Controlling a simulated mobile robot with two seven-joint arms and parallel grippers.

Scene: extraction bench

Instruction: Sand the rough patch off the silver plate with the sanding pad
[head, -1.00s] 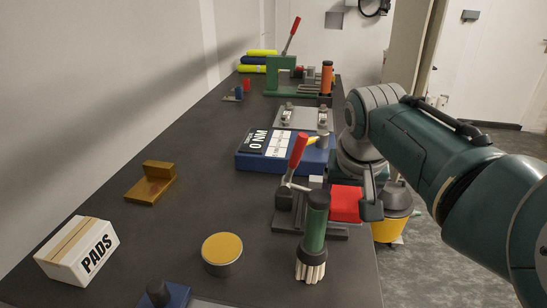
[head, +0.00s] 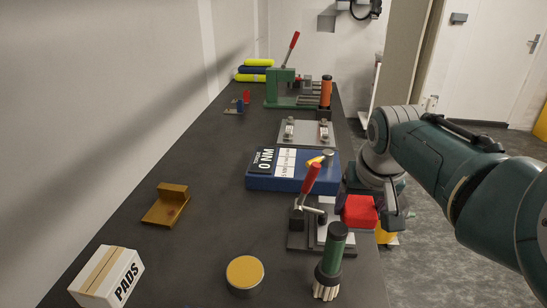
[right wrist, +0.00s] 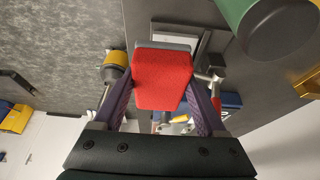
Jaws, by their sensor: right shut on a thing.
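My right gripper (head: 368,204) is shut on the red sanding pad (head: 360,213), at the right edge of the bench beside the red-handled clamp (head: 310,186). In the right wrist view the pad (right wrist: 162,82) sits between the two purple fingers, with a grey layer along its far edge. The silver plate (head: 322,234) shows as a pale strip at the clamp, just left of the pad; part of it also shows behind the pad in the right wrist view (right wrist: 190,38). I cannot tell whether pad and plate touch. The rough patch cannot be made out. My left gripper is out of view.
A green-handled brush (head: 335,248) stands close in front of the clamp. A round yellow-topped tin (head: 245,274), a PADS box (head: 108,278) and a brown bracket (head: 168,204) are to the left. A blue torque box (head: 270,178) lies behind the clamp.

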